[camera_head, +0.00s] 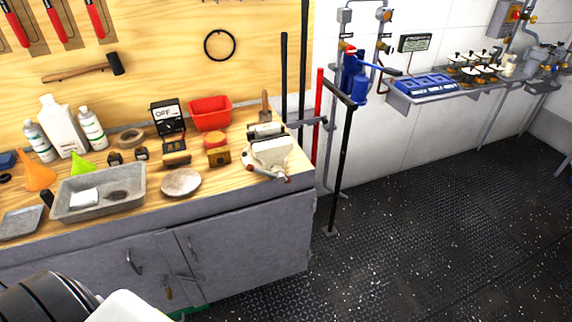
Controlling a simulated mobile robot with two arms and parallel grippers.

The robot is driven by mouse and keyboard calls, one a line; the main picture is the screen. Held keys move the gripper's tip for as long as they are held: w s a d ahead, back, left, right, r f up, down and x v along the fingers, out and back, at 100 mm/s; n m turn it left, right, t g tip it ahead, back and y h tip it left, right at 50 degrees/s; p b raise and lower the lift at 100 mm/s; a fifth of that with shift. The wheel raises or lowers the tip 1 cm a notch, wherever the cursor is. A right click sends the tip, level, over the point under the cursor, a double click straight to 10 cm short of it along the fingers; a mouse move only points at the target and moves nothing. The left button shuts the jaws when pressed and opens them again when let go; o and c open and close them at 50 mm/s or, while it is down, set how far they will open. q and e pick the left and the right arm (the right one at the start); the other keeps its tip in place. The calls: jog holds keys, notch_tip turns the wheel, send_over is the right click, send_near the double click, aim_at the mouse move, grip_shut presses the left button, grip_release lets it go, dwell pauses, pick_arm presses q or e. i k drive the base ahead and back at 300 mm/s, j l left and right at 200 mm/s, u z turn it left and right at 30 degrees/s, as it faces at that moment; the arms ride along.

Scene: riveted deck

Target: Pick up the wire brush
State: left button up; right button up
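I cannot make out the wire brush for certain. A small brown block-like item (176,158) lies on the wooden workbench top (225,182), in front of the black "OFF" sign, and could be a brush. A brown wooden handle (265,105) stands up behind the bench vise, and its lower end is hidden. A dark oval item lies in the grey tray (72,213), too small to identify. Neither of my grippers shows. Black and white parts of my own body fill the bottom left corner.
A red bin (210,113), white bottles (62,127), an orange funnel (38,172) and a vise (270,152) crowd the bench. A pale round dish (181,183) sits near its front edge. A black stand (341,150) rises beyond its right end. The dark floor (430,235) at right is clear.

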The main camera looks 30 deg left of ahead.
aim_at(173, 160)
jog(key=k+u, duration=0.1)
jog(key=u, duration=1.55)
